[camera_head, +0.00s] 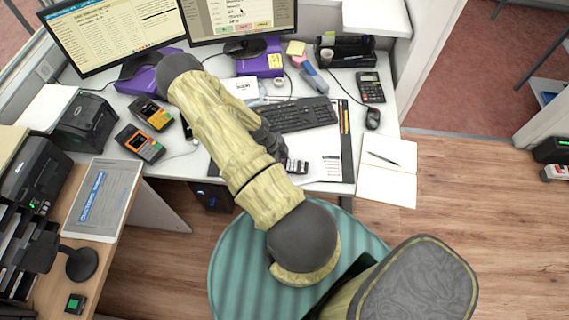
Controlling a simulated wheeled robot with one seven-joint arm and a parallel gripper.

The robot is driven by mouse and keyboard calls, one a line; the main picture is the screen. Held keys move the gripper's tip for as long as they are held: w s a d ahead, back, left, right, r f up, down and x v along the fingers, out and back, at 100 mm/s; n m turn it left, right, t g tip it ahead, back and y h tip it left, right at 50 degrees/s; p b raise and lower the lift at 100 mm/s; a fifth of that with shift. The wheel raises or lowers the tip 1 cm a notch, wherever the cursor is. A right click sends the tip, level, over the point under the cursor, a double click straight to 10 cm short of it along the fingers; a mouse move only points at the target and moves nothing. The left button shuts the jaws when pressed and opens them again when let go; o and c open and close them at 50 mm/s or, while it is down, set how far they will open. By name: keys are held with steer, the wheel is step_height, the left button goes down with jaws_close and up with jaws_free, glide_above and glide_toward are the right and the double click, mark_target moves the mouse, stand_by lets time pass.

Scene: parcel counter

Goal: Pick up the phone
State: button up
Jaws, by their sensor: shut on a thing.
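My gripper (295,166) is over the front part of the desk, just below the keyboard, at the end of my yellow-green arm. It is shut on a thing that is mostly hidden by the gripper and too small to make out. No phone can be clearly identified. A dark flat thing (187,127) shows partly behind my arm at the left; I cannot tell whether it is a phone.
The keyboard (298,115) lies just behind the gripper. A mouse (373,118), a calculator (370,87) and an open notebook (388,168) with a pen are to the right. Two orange-and-black handheld devices (139,143) lie left. A teal round seat (232,262) stands in front.

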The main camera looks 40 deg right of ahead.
step_height(320, 180, up, 10)
steer(key=b, duration=0.1)
stand_by(0.4)
stand_by(0.7)
steer(key=w+a+f+n+t, duration=0.1)
steer(key=w+a+n+t, duration=0.3)
steer(key=w+a+n, duration=0.5)
steer(key=w+a+f+n+t, duration=0.1)
steer(key=w+a+n+t, duration=0.3)
steer(key=n, duration=0.9)
steer(key=w+a+n+y, duration=0.1)
steer(key=a+n+y, duration=0.1)
steer(key=a+n, duration=0.4)
steer(key=a, duration=0.4)
steer(key=shift+y, duration=0.4)
steer(key=shift+a, duration=0.1)
